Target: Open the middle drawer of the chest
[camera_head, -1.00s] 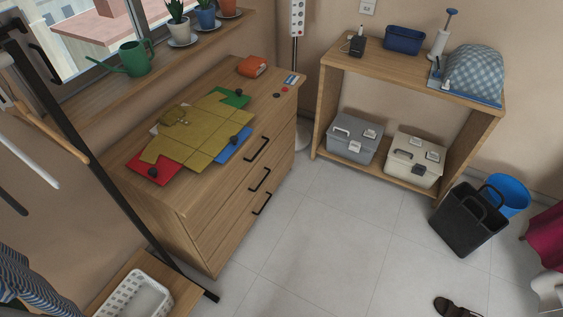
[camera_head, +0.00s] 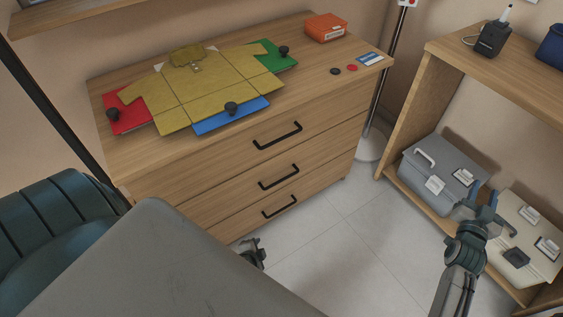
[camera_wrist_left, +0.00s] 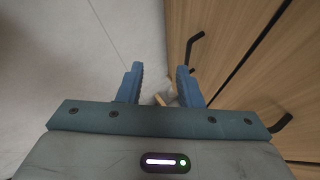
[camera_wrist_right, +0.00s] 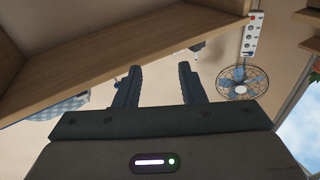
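The wooden chest (camera_head: 190,195) stands in front of me with its drawers shut. Its black bar handles run one above another: top (camera_head: 278,136), middle drawer handle (camera_head: 279,178), bottom (camera_head: 280,207). My left gripper (camera_wrist_left: 160,84) is open and empty in the left wrist view, beside the chest front, with black handles to its right. In the head view my forearm mostly hides it; only a dark part shows below the bottom handle. My right gripper (camera_head: 483,205) is open and empty, in front of the open shelf; its fingers also show in the right wrist view (camera_wrist_right: 157,86).
The shelf unit (camera_head: 405,110) at the right holds a grey case (camera_head: 435,170) and a cream case (camera_head: 520,240). Floor between chest and shelf is clear.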

